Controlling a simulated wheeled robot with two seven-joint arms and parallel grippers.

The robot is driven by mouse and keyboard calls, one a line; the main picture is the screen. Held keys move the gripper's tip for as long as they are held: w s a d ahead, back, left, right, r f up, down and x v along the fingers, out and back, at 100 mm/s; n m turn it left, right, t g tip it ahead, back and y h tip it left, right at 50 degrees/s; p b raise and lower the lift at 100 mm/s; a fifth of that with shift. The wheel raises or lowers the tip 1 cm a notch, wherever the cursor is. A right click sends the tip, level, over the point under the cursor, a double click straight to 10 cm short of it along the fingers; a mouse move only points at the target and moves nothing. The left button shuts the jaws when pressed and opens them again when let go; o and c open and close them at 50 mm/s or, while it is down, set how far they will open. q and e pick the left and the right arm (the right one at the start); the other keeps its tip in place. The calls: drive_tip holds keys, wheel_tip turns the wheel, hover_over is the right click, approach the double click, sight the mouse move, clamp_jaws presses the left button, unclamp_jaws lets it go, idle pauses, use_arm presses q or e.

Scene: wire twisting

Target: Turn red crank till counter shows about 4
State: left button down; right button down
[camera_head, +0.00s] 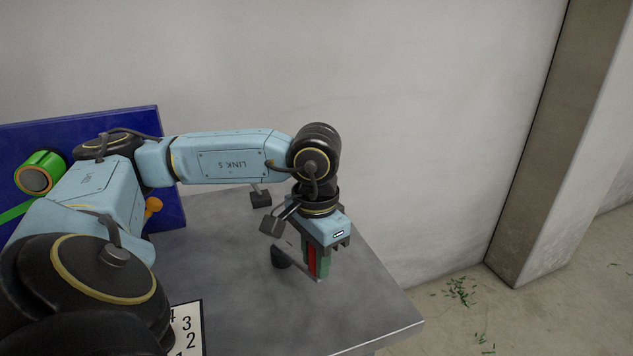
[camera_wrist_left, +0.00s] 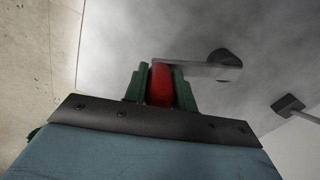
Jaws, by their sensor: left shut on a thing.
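My left gripper (camera_head: 316,262) points down over the right part of the table and is shut on the red crank handle (camera_head: 310,259). In the left wrist view the red crank handle (camera_wrist_left: 160,85) stands between the green fingers of my left gripper (camera_wrist_left: 160,88). A grey crank arm (camera_wrist_left: 205,71) runs from the handle to a dark round hub (camera_wrist_left: 224,58). The counter (camera_head: 187,325) is a white card at the bottom of the head view with the digits 4, 3, 2 and 1 visible. My arm hides part of it, and no pointer shows. My right gripper is not in view.
A blue panel (camera_head: 150,125) stands at the table's back left, with a green spool (camera_head: 40,172) and an orange knob (camera_head: 153,205) by it. A dark block (camera_head: 261,198) stands behind the crank. The grey table (camera_head: 370,310) is clear at its front right.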

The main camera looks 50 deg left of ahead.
use_arm(q)
drive_tip(key=shift+s, duration=0.1)
drive_tip(key=c, duration=1.1)
unclamp_jaws()
drive_tip(key=shift+d, duration=0.1)
drive_tip(key=shift+r, duration=0.15)
wheel_tip(320, 180, up, 12)
drive_tip(key=p, duration=0.3)
drive_tip(key=shift+f, duration=0.2)
drive_tip(key=shift+r, duration=0.75)
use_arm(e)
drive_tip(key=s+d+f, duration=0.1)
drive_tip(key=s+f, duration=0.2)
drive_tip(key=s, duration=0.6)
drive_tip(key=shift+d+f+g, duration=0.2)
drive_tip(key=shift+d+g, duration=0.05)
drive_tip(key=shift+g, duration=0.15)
